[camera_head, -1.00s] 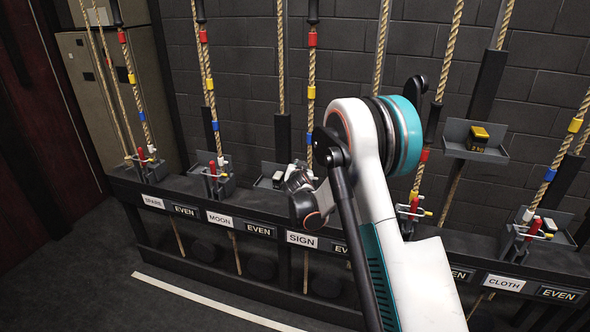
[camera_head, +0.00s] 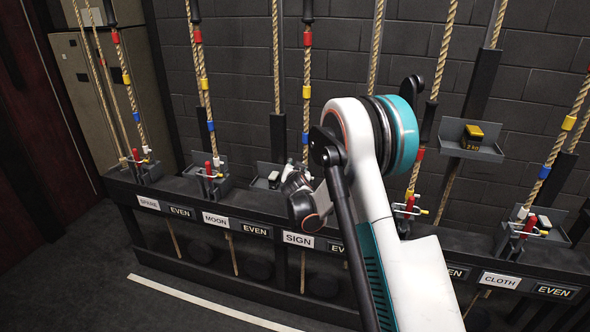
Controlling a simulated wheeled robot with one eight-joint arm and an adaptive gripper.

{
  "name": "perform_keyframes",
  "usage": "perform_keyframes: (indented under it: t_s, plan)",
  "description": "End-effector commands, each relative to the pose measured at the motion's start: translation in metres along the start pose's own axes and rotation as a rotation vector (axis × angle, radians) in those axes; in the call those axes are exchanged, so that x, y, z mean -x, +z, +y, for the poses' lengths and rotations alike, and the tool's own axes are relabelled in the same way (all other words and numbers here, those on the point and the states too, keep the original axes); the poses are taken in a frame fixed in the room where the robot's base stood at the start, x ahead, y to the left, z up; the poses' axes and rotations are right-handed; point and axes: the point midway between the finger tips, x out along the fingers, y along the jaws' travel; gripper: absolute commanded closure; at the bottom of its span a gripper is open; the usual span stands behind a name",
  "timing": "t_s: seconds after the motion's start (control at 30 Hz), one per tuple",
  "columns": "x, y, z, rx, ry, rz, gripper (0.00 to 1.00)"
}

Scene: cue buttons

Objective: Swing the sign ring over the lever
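The SIGN label (camera_head: 298,239) is on the front of the dark rail, near the middle. Above it a rope (camera_head: 307,65) with red and yellow bands hangs down behind my wrist. My gripper (camera_head: 298,190) is at the end of my arm, in front of the sign station, small and dark. Its fingers cannot be made out, so I cannot tell whether it is open or shut. The sign lever and its ring cannot be made out; my wrist and arm cover most of that station.
Red levers stand at the moon station (camera_head: 209,172), at a station right of my arm (camera_head: 409,207) and at the cloth station (camera_head: 528,227). A shelf (camera_head: 488,154) with a yellow-topped block (camera_head: 474,134) is at right. Open floor (camera_head: 110,270) lies front left.

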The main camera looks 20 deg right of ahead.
Motion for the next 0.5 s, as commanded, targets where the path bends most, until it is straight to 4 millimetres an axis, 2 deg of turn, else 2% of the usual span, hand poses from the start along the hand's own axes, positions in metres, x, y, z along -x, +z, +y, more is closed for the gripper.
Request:
perform_keyframes:
  t_s: [0.13,0.23,0.5]
  plan:
    - [0.004,0.000,0.000,0.000,0.000,0.000,0.70]
    - [0.014,0.000,0.000,0.000,0.000,-0.001,0.70]
    - [0.068,0.000,-0.001,0.000,-0.001,0.000,0.70]
